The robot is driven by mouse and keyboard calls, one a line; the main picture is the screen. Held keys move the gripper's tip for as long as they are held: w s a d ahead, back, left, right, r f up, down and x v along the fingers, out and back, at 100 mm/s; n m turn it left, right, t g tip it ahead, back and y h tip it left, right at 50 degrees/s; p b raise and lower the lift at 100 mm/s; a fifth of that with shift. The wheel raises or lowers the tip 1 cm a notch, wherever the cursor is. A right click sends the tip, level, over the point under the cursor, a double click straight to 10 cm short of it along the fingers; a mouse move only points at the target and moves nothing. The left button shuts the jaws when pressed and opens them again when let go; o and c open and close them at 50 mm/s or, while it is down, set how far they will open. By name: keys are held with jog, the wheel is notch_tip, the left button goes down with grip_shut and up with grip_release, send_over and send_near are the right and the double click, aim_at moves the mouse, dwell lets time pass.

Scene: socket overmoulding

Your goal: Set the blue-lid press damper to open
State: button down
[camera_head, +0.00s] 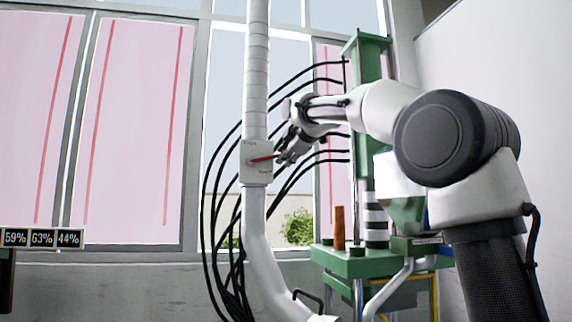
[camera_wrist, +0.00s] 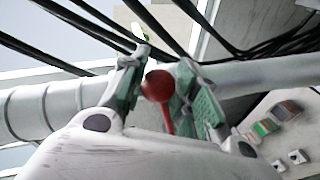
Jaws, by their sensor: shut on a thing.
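The damper is a white plate (camera_head: 256,172) on a vertical white pipe (camera_head: 256,75), with a red lever (camera_head: 263,158). The lever points right, close to horizontal and tilted slightly up. Small labels sit at the plate's upper left and lower right, too small to read. My gripper (camera_head: 283,151) reaches in from the right and is shut on the lever's end. In the wrist view the lever's round red knob (camera_wrist: 158,86) shows between the green-padded fingers. The plate is mostly hidden there. No blue lid is visible.
Several black cables (camera_head: 222,180) hang behind and beside the pipe. A green press (camera_head: 352,262) stands at the right, behind my arm, with an orange cylinder (camera_head: 339,228) on it. A percentage display (camera_head: 42,238) is at the far left. A panel with buttons (camera_wrist: 285,128) shows in the wrist view.

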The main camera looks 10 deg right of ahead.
jog(key=shift+a+r+n+h, duration=0.15)
jog(key=shift+r+n, duration=0.15)
jog(key=shift+r, duration=0.2)
jog(key=shift+a+r+n+h, duration=0.15)
jog(key=shift+r+n, duration=0.15)
jog(key=shift+r, duration=0.2)
jog(key=c, duration=1.1)
grip_release()
jog(key=shift+a, duration=0.1)
jog(key=shift+o, duration=0.2)
jog(key=shift+f, duration=0.1)
jog(key=shift+s, duration=0.1)
jog(key=v, duration=1.2)
